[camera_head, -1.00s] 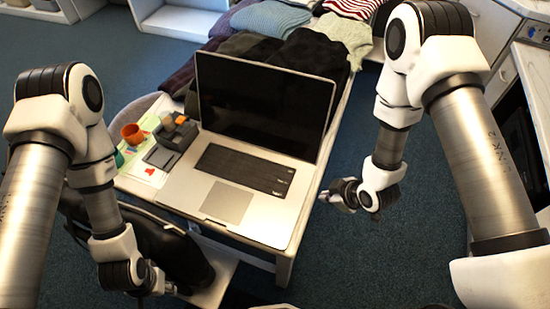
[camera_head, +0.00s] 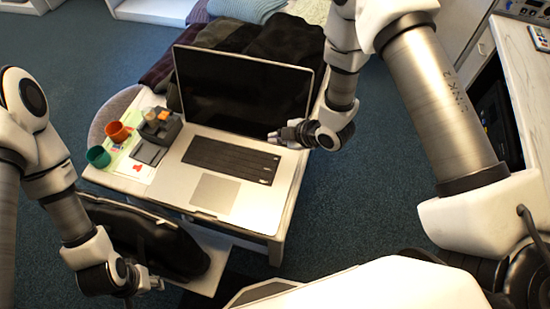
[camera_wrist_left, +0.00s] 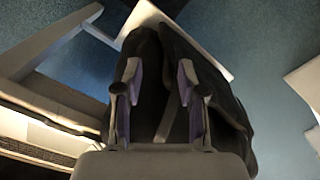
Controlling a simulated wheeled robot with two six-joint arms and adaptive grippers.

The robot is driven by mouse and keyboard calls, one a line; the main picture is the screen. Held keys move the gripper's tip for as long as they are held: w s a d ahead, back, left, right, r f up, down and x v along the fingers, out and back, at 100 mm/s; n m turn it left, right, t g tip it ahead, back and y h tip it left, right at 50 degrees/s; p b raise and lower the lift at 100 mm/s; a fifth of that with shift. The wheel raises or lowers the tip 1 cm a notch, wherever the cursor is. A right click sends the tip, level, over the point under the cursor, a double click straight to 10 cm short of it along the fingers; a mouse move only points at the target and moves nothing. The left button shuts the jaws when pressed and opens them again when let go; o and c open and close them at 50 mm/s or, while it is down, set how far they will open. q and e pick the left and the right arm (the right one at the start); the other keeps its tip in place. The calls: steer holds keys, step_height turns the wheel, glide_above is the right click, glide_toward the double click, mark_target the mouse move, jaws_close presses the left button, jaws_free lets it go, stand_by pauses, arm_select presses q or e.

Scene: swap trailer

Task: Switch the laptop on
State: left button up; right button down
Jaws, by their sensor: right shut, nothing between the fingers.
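The open laptop (camera_head: 205,192) stands on a small white table, with a silver base, black keys and a black, dark screen (camera_head: 240,92). My right gripper (camera_head: 272,137) is shut and empty. Its tips are over the right rear of the laptop's base, by the keyboard's top right corner and in front of the screen's lower right. I cannot tell whether they touch it. No power button can be made out. My left gripper (camera_head: 158,284) is low, in front of the table and away from the laptop. In the left wrist view its fingers (camera_wrist_left: 160,90) are apart, with a black bag-like thing beyond.
Left of the laptop are an orange cup (camera_head: 118,132), a green cup (camera_head: 98,157) and a dark grey organizer (camera_head: 160,132). Folded clothes (camera_head: 262,42) lie behind the screen. A counter (camera_head: 530,80) stands at the right. Blue carpet is open right of the table.

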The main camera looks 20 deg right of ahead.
mark_target(277, 160)
step_height(277, 160, down, 8)
steer(key=b, duration=0.5)
stand_by(1.1)
steer(key=shift+f+b, duration=0.45)
steer(key=shift+b, duration=0.1)
steer(key=shift+f, duration=0.3)
steer(key=shift+r, duration=0.1)
stand_by(0.5)
steer(key=shift+r+p, duration=0.3)
steer(key=shift+r, duration=0.4)
step_height(277, 160, up, 5)
steer(key=p, duration=0.3)
steer(key=shift+p, duration=0.4)
